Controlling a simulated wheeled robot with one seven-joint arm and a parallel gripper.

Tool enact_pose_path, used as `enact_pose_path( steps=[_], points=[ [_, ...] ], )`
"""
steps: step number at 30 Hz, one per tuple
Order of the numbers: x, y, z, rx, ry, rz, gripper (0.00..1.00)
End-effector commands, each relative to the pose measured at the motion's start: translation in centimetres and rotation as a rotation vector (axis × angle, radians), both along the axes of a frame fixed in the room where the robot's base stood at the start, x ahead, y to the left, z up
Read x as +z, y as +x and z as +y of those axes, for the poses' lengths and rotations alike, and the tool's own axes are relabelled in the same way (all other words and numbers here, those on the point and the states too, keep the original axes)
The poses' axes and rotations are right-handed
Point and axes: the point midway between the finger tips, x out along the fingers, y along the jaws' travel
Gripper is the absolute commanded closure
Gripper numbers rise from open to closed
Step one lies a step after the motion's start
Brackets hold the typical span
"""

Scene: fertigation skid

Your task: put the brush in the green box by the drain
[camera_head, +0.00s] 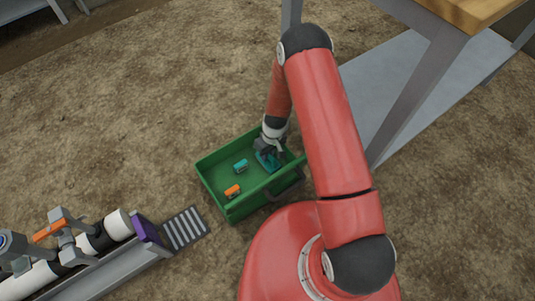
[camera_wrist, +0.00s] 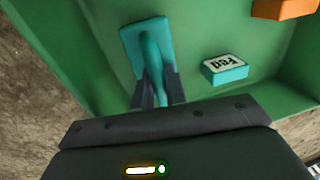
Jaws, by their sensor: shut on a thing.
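The green box (camera_head: 233,205) stands on the dirt ground beside the drain grate (camera_head: 185,229). My gripper (camera_head: 267,152) is down at the right part of the box, shut on the teal brush. The brush (camera_head: 268,162) shows at the gripper's tip. In the wrist view the brush (camera_wrist: 146,42) has a flat teal head and a handle that runs between my two fingers (camera_wrist: 156,88). The brush is over the inside of the box; I cannot tell whether it touches the floor.
Inside the box lie a teal block (camera_head: 241,166), with lettering in the wrist view (camera_wrist: 225,70), and an orange block (camera_head: 232,191). A wooden-topped table (camera_head: 470,12) with a grey lower shelf stands at right. White piping (camera_head: 118,224) lies at lower left. Open dirt lies left of the box.

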Motion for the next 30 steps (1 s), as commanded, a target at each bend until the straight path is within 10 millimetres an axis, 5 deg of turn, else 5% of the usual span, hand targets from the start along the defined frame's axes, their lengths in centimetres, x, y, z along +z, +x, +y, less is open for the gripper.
enact_pose_path(
  steps=[4,5,9,20,30],
  points=[
    [-0.4,0.0,0.0,-0.001,0.000,0.000,1.00],
    [-0.3,0.0,0.0,-0.001,0.000,0.000,0.82],
    [-0.2,0.0,0.0,-0.001,-0.001,0.001,0.65],
    [0.6,0.1,-0.2,-0.001,-0.001,0.000,0.65],
    [7.6,0.7,-1.0,-0.001,-0.001,-0.003,0.65]
  ],
)
